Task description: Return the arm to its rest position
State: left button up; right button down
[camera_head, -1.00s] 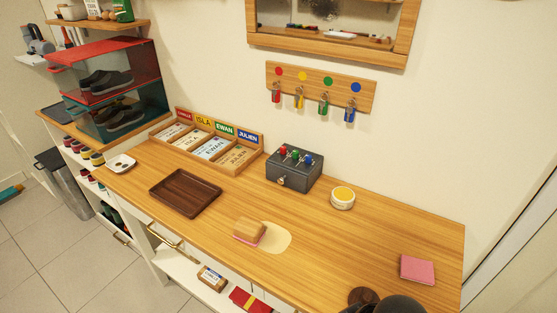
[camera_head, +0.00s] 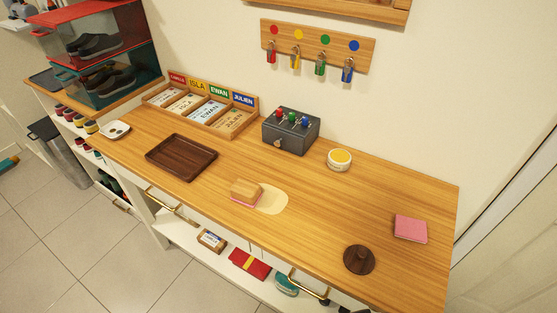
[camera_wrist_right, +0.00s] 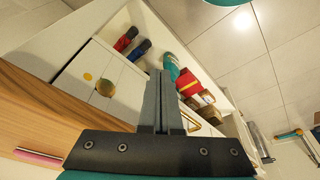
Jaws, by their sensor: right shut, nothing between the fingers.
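My right gripper (camera_wrist_right: 160,95) shows in the right wrist view with its two fingers together and nothing between them. It is in the air, beside the front of the cabinet, with the drawer fronts and open shelf beyond it. No part of either arm shows in the head view. My left gripper is in neither view.
The tiled floor (camera_head: 75,255) in front looks clear.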

jog(key=s+f+g, duration=0.1)
jog(key=s+f, duration=0.3)
jog(key=f, duration=0.5)
jog(key=s+f, duration=0.3)
jog(key=f, duration=0.5)
jog(key=s+d+f+g+b, duration=0.1)
jog(key=s+d+f, duration=0.2)
jog(key=s+f, duration=0.5)
jog(key=s, duration=0.3)
jog(key=shift+s, duration=0.15)
